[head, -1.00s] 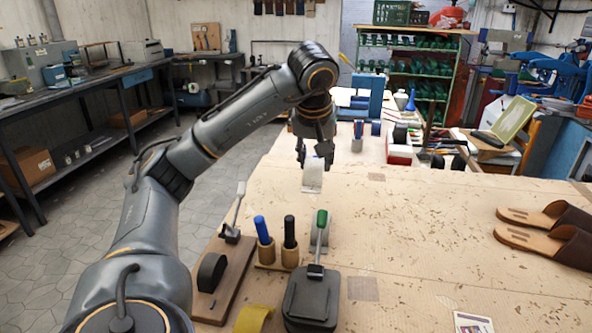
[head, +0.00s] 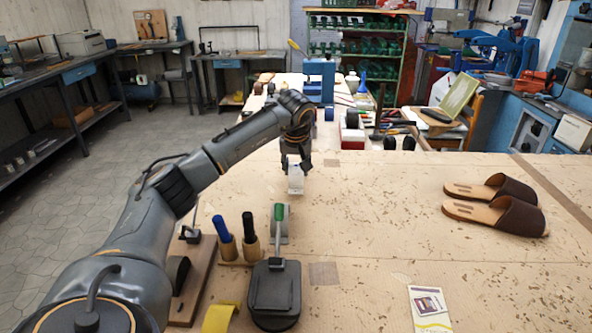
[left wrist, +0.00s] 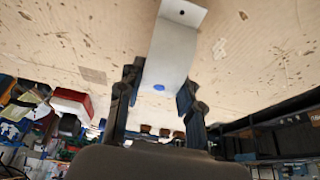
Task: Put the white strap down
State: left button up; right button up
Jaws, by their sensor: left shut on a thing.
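The white strap (head: 296,181) hangs from my left gripper (head: 296,160) over the far left part of the workbench (head: 380,215). In the left wrist view the strap (left wrist: 174,48) shows as a pale curved band with a dark hole near its far end and a blue spot near the fingers. My left gripper (left wrist: 158,105) is shut on the strap there, a finger on each side. Whether the strap's lower end touches the bench top I cannot tell. My right gripper is in neither view.
Two brown sandals (head: 492,205) lie on the right. In front stand a black block-like device (head: 274,293), a green-handled tool (head: 279,222), two handled tools in wooden holders (head: 238,240) and a yellow piece (head: 219,317). A card (head: 430,308) lies near the front. The bench middle is clear.

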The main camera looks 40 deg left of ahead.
pick_arm(q)
jog(key=shift+f, duration=0.8)
jog(key=shift+f, duration=0.15)
jog(key=o, duration=0.8)
jog(key=shift+o, duration=0.2)
jog(key=shift+s+r, duration=0.1)
jog(key=shift+r, duration=0.5)
jog(key=v, duration=1.1)
jog(key=shift+s+b, duration=0.15)
jog(key=shift+b, duration=0.2)
jog(key=shift+d, duration=0.1)
